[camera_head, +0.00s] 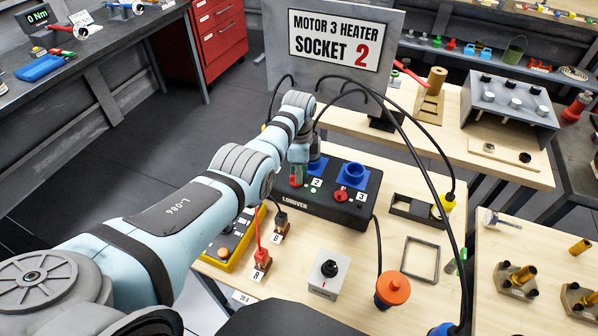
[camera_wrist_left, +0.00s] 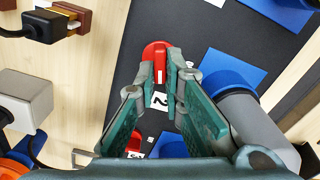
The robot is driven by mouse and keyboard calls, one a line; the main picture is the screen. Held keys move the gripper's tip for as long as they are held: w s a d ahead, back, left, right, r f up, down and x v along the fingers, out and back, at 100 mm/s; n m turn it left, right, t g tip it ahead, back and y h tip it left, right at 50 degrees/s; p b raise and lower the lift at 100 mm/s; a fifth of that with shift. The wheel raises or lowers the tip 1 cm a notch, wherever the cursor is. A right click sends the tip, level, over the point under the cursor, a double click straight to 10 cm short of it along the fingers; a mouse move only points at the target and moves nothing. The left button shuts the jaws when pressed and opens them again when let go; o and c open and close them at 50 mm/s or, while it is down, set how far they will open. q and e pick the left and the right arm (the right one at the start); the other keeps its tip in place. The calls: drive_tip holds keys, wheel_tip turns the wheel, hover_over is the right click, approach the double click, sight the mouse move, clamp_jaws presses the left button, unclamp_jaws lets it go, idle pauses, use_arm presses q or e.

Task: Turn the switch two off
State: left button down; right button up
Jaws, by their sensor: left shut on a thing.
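The black socket box (camera_head: 325,208) stands on the wooden table, with blue sockets along its back and red switches at its front. The red knob of switch two (camera_wrist_left: 155,55) is in the left wrist view, beside the white "2" label (camera_wrist_left: 158,100). My left gripper (camera_wrist_left: 163,70) reaches down to it, its fingertips closed on the knob; in the head view, the gripper (camera_head: 297,178) partly hides the knob. The red switch three (camera_head: 341,195) is free, to the right. My right gripper is not in view.
A grey plug (camera_wrist_left: 245,118) sits in a blue socket close beside my left gripper. The sign (camera_head: 335,45) reads "MOTOR 3 HEATER SOCKET 2". Black cables (camera_head: 440,165) arc over the table. A grey switch box (camera_head: 328,272) and an orange-topped part (camera_head: 393,288) stand in front.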

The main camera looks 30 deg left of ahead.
use_arm(q)
drive_tip(key=n, duration=0.3)
drive_tip(key=shift+f+n, duration=0.15)
drive_tip(key=shift+n, duration=0.15)
drive_tip(key=n, duration=0.3)
drive_tip(key=shift+a+n, duration=0.1)
drive_tip(key=shift+n, duration=0.2)
drive_tip(key=n, duration=0.6)
drive_tip(key=shift+w+a+n, duration=0.1)
drive_tip(key=shift+a+n, duration=0.1)
drive_tip(key=shift+n, duration=0.1)
drive_tip(key=c, duration=1.7)
unclamp_jaws()
drive_tip(key=shift+w, duration=0.1)
